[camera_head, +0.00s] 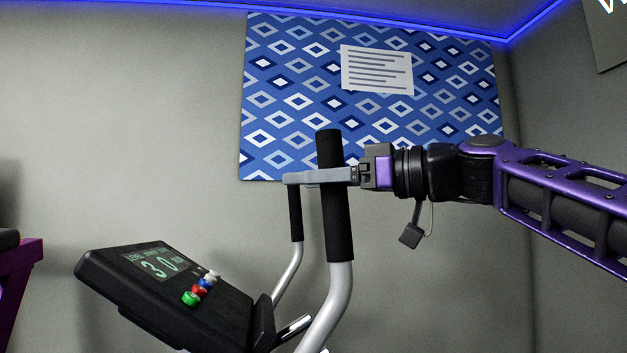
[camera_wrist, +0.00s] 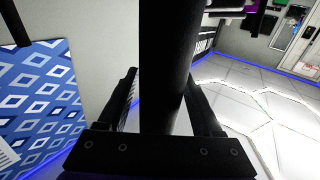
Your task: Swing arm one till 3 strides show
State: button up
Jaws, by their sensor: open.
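An exercise machine has two upright swing arms with black foam grips and silver tubes. The nearer swing arm (camera_head: 341,230) stands at the middle of the head view; the farther one (camera_head: 295,215) is behind it to the left. My gripper (camera_head: 300,179) is open, its fingers on both sides of the nearer arm's black grip. The wrist view shows this grip (camera_wrist: 165,60) between the two dark fingers, with contact unclear. The machine's console (camera_head: 225,315) has a screen (camera_head: 155,262) with large green digits 3 and 0; its small labels are not readable. Neither arm shows a readable number.
Small green, red, blue and white knobs (camera_head: 191,298) sit on the console. A blue diamond-patterned panel (camera_head: 280,100) with a white sheet (camera_head: 377,70) hangs on the wall behind. A purple frame (camera_head: 20,265) stands at the far left. The wrist view shows open tiled floor (camera_wrist: 260,95).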

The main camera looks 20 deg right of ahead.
jog(key=shift+c, duration=0.2)
grip_shut()
dwell(1.2)
